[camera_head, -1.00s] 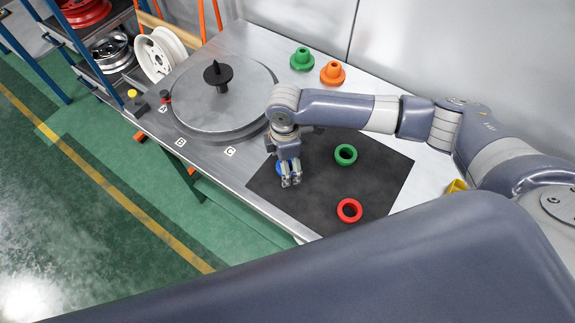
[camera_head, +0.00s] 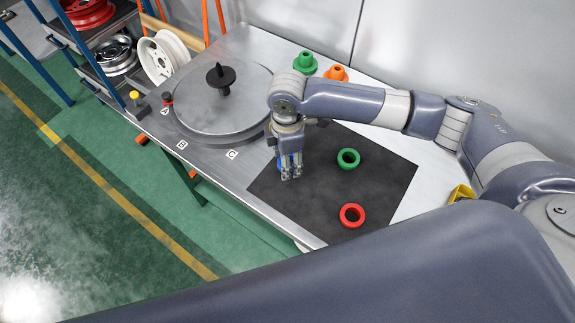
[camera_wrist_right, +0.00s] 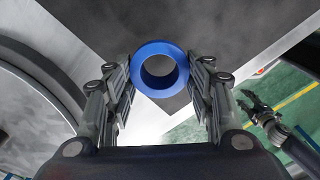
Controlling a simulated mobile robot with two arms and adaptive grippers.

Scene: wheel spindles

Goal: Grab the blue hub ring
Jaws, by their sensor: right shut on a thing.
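The blue hub ring (camera_wrist_right: 160,69) sits between the two fingers of my right gripper (camera_wrist_right: 160,78) in the right wrist view, with a finger against each side. In the head view, my right gripper (camera_head: 291,176) points down at the left part of the black mat (camera_head: 325,190). Only a sliver of the blue ring shows there, behind the fingers. The gripper is shut on the ring; whether the ring touches the mat is unclear. My left gripper (camera_wrist_right: 262,108) shows small at the right of the right wrist view, away from the ring; its opening is unclear.
A green ring (camera_head: 348,159) and a red ring (camera_head: 352,216) lie on the mat, right of the gripper. A round plate (camera_head: 240,110) with a black spindle (camera_head: 221,79) stands to the left. Green (camera_head: 305,63) and orange (camera_head: 336,73) flanged parts stand behind the arm.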

